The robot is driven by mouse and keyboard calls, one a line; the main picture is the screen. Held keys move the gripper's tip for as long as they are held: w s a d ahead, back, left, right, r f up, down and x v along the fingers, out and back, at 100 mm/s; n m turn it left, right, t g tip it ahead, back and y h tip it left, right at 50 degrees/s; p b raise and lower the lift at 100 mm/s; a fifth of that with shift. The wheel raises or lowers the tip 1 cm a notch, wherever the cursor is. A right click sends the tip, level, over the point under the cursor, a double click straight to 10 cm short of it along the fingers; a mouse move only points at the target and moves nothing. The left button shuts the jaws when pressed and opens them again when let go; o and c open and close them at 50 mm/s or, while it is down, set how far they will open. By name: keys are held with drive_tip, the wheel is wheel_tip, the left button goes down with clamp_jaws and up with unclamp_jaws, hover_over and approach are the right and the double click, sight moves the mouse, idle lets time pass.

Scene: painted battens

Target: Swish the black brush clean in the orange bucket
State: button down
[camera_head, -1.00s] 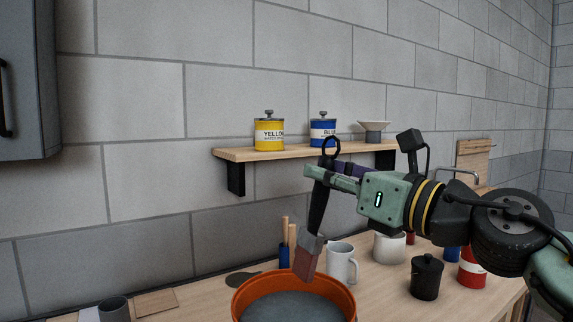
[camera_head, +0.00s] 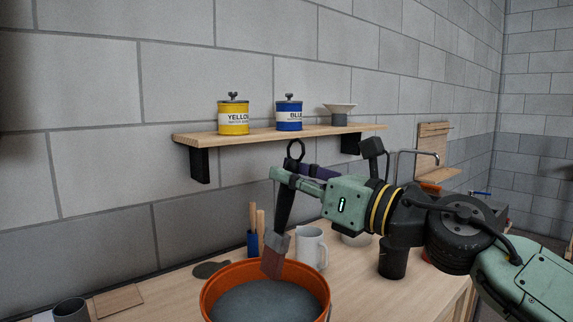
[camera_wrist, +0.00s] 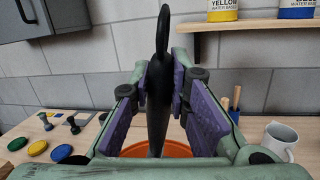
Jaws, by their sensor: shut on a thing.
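My gripper (camera_head: 297,177) is shut on the black handle of the black brush (camera_head: 285,205).
A white mug (camera_head: 312,246) and a blue holder with wooden handles (camera_head: 254,240) stand close behind the bucket. A shelf (camera_head: 290,138) above carries a yellow can (camera_head: 233,116) and a blue can (camera_head: 289,114). A black canister (camera_head: 392,260) stands at the right.

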sight(282, 239)
drive_tip(key=shift+d+f, duration=0.25)
drive_tip(key=shift+f, duration=0.45)
drive_tip(key=f+b, duration=0.3)
drive_tip(key=a+f+b, duration=0.1)
drive_tip(key=f+b, duration=0.2)
drive_tip(key=a+f+b, duration=0.1)
drive_tip(key=f+b, duration=0.2)
drive_tip(key=shift+b, duration=0.3)
